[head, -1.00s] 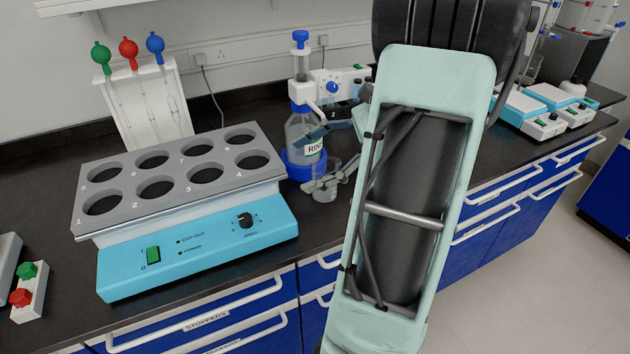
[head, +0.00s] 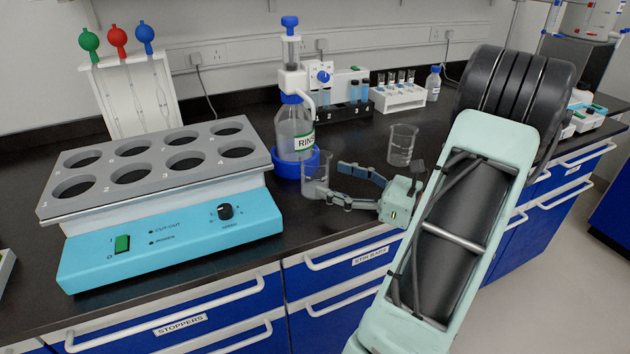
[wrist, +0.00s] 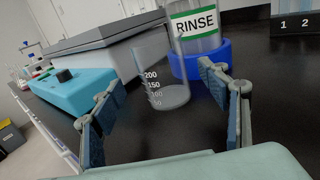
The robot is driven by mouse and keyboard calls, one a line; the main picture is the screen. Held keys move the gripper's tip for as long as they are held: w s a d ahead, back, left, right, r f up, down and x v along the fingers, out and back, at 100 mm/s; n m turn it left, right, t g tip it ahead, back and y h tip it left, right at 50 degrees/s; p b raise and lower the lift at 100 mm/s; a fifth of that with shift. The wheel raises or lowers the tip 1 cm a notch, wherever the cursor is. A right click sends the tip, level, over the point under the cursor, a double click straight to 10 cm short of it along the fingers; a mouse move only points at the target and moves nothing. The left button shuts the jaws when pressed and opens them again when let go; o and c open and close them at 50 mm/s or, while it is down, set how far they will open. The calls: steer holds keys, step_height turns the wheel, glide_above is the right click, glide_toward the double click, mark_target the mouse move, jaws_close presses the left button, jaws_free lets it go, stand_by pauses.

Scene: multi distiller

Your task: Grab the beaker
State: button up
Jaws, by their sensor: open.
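A clear glass beaker (head: 315,178) stands upright on the black bench, just in front of the rinse bottle's blue base. It also shows in the wrist view (wrist: 163,85), with white volume marks. My gripper (head: 334,182) is open and empty, low over the bench at the beaker's right. Its fingers point at the beaker. In the wrist view the beaker appears between the two spread fingers (wrist: 152,108), beyond or near their tips. I cannot tell whether a fingertip touches it. A second clear beaker (head: 402,146) stands farther back to the right.
The rinse bottle (head: 296,130) in its blue base (head: 290,167) stands right behind the near beaker. A blue heating unit with a grey holed top (head: 170,240) is on the left. A white vial rack (head: 398,98) is at the back. Bench before the beaker is clear.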

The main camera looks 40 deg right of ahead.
mark_target(315, 173)
steer(key=b+x, duration=0.1)
steer(key=x, duration=0.4)
steer(key=shift+w+f, duration=0.1)
steer(key=shift+w, duration=0.35)
steer(key=shift+c, duration=0.7)
steer(key=c, duration=1.3)
